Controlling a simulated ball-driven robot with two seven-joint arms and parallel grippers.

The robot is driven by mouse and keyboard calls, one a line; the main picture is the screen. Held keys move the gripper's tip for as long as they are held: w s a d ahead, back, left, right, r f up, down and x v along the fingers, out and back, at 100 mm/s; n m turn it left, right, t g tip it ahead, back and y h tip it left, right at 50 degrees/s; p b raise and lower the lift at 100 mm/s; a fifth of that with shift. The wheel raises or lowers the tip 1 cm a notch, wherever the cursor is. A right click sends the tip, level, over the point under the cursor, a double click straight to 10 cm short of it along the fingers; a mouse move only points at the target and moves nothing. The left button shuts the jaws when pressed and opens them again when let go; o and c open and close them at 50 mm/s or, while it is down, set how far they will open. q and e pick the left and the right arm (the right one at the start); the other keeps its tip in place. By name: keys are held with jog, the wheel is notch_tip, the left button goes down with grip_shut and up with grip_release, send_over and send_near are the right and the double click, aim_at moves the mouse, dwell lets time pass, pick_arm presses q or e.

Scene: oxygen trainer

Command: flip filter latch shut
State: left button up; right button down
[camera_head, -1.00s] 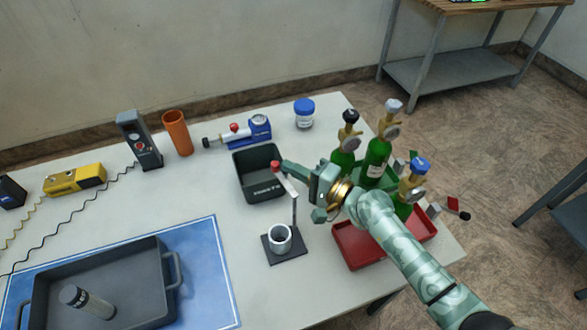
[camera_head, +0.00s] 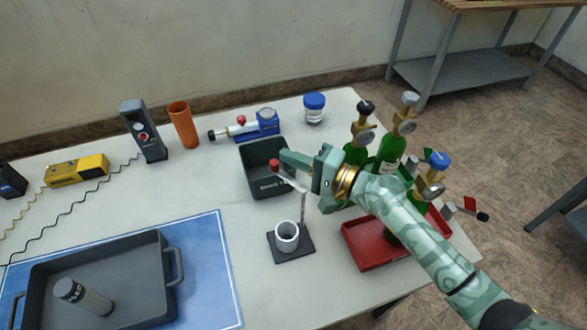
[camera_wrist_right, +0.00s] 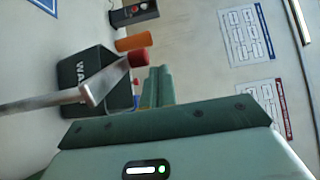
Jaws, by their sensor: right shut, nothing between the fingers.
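The filter stand has a dark square base (camera_head: 283,252), a white cup (camera_head: 287,238) and a thin upright post. A metal latch arm (camera_head: 293,183) with a red tip (camera_head: 275,163) slants up and left from the post's top, above the cup, not lying on it. My left gripper is out of view.
A black waste bin (camera_head: 262,184) stands behind the latch. Green gas bottles (camera_head: 391,150) and a red tray (camera_head: 362,252) are at the right, near my right arm. A grey tray (camera_head: 150,300) lies on a blue mat at the left.

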jog(key=s+r+p, duration=0.9)
jog(key=s+r, duration=0.2)
jog(key=s, duration=0.3)
jog(key=shift+a+r, duration=0.15)
jog(key=shift+a, duration=0.3)
